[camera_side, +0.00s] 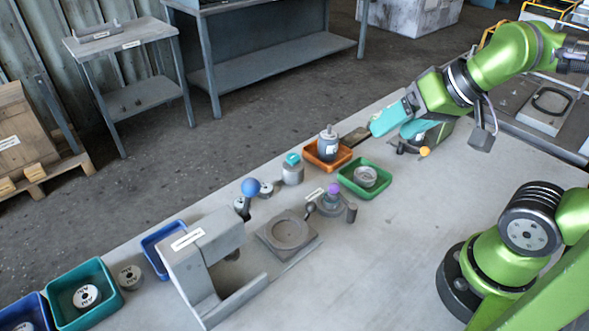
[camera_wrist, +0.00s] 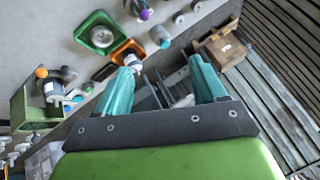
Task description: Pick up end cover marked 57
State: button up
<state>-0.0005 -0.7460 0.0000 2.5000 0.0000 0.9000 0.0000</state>
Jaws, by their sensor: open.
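My gripper (camera_side: 384,119) is open with teal fingers, raised over the far right part of the bench in the side view. In the wrist view my gripper (camera_wrist: 162,75) has its fingers wide apart with nothing between them. Round grey marked discs show at lower left in the side view: one disc on the bench (camera_side: 130,277), one disc in the dark green tray (camera_side: 86,296), and part of another in the blue bin (camera_side: 23,326). Their markings are too small to read, so I cannot tell which is 57. All lie far from my gripper.
A grey press-like fixture (camera_side: 205,250) and a square plate with a round recess (camera_side: 288,234) stand mid-bench. A green tray (camera_side: 381,188) holds a round metal part. A blue-knobbed part (camera_side: 249,188) stands between. The front bench is clear.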

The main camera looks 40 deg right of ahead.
jog(key=w+d+f+m+g, duration=0.2)
jog(key=w+d+f+g, duration=0.25)
jog(key=w, duration=0.25)
jog(key=m+g+h, duration=0.2)
jog(key=m+g, duration=0.1)
send_over(365, 178)
notch_tip(365, 178, down, 12)
jog(key=shift+s+d+f, duration=0.1)
jog(key=shift+d+f, duration=0.05)
jog(key=shift+f, duration=3.1)
jog(key=shift+c, duration=0.3)
jog(key=c, duration=0.8)
jog(key=shift+r, duration=0.1)
